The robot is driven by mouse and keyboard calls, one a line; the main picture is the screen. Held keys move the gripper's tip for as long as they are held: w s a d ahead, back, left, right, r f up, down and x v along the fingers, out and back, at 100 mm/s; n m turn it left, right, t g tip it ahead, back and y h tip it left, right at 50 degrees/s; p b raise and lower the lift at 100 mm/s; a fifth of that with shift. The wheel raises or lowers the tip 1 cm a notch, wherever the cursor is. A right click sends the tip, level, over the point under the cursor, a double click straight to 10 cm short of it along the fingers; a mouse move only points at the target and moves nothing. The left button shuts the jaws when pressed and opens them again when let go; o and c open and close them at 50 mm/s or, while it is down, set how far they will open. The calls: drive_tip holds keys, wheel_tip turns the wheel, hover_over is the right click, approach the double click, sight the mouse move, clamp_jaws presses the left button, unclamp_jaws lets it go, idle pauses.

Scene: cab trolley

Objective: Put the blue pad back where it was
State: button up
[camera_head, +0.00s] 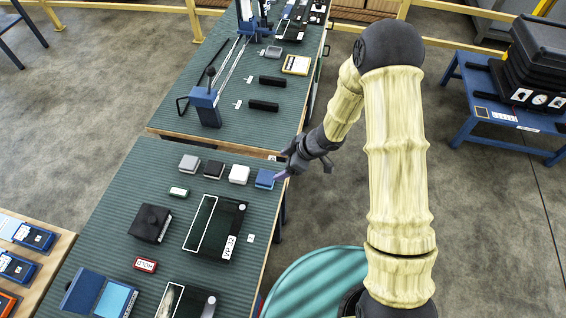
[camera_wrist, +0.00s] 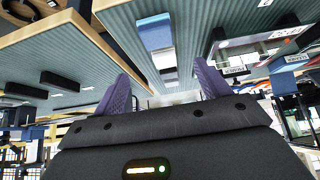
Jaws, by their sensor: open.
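A small blue pad (camera_head: 265,178) lies on the ribbed green bench mat, at the right end of a row of small pads, close to the bench's right edge. A blue surface (camera_wrist: 155,33) in the wrist view seems to be the same pad. My gripper (camera_head: 283,166) is at the bench's right edge, just right of the blue pad. Its purple fingers stand apart in the wrist view (camera_wrist: 160,78), with nothing seen held between them. Whether a finger touches the pad cannot be told. An open blue case with a light-blue pad (camera_head: 115,298) lies at the lower left.
A white pad (camera_head: 239,174), a black pad (camera_head: 214,168) and a grey pad (camera_head: 189,163) continue the row leftward. A dark tray (camera_head: 232,215) and a black box (camera_head: 150,223) stand nearer. A second bench (camera_head: 235,125) lies beyond a gap. A teal round surface (camera_head: 315,285) is below my arm.

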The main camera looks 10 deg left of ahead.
idle(0.4)
drive_tip(key=w+d+r+m+t+h, duration=0.2)
drive_tip(key=d+r+m+t+h, duration=0.45)
drive_tip(key=d+r, duration=0.75)
drive_tip(key=s+d+r+m+g, duration=0.2)
drive_tip(key=s+d+m, duration=0.2)
drive_tip(key=s, duration=0.3)
drive_tip(key=s+d+r+m+g, duration=0.2)
drive_tip(key=s+d+r+m, duration=0.1)
drive_tip(key=s+m, duration=0.3)
drive_tip(key=shift+s+d+r+m, duration=0.35)
drive_tip(key=shift+s+d, duration=0.3)
drive_tip(key=shift+d, duration=0.2)
drive_tip(key=shift+h, duration=0.25)
drive_tip(key=shift+c, duration=0.2)
